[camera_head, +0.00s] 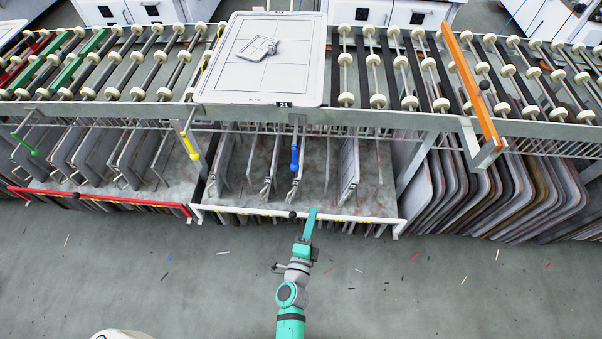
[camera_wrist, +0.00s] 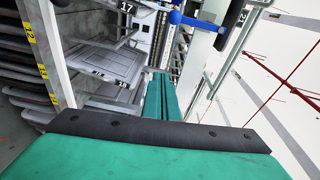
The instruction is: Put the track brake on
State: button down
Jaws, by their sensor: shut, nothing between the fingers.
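No part is labelled as the track brake, and I cannot tell which lever it is. A blue lever (camera_head: 294,152) hangs from the rail below the tray marked 21. A blue ball-ended lever also shows at the top of the wrist view (camera_wrist: 190,19). A yellow lever (camera_head: 190,146) and a green lever (camera_head: 27,146) hang further left. My gripper (camera_head: 312,213) is shut and empty at the front of the white-railed rack, apart from the blue lever. Its closed fingers (camera_wrist: 163,98) show in the wrist view.
A pale tray (camera_head: 222,82) carrying a small metal part lies on the roller track (camera_head: 140,60). A white rail (camera_head: 350,218) and a red rail (camera_head: 100,201) edge the racks. Stacked trays (camera_head: 460,190) fill the right. The floor (camera_head: 450,285) in front is open.

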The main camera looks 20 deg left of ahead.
jog(key=w+a+m, duration=0.2)
jog(key=w+a, duration=0.2)
jog(key=w, duration=0.2)
jog(key=shift+w+f+m, duration=0.15)
jog(key=shift+w+m, duration=0.05)
jog(key=shift+m, duration=0.2)
jog(key=shift+w+a, duration=0.1)
jog(key=shift+a, duration=0.05)
jog(key=w+a, duration=0.1)
jog(key=w, duration=0.9)
jog(key=shift+s+a+r, duration=0.1)
jog(key=shift+s+a, duration=0.25)
jog(key=shift+a, duration=0.3)
jog(key=shift+s+a+r, duration=0.1)
jog(key=shift+s+a, duration=0.25)
jog(key=shift+a, duration=0.25)
jog(key=shift+s+a+r, duration=0.1)
jog(key=shift+s+a, duration=0.25)
jog(key=shift+a, duration=0.3)
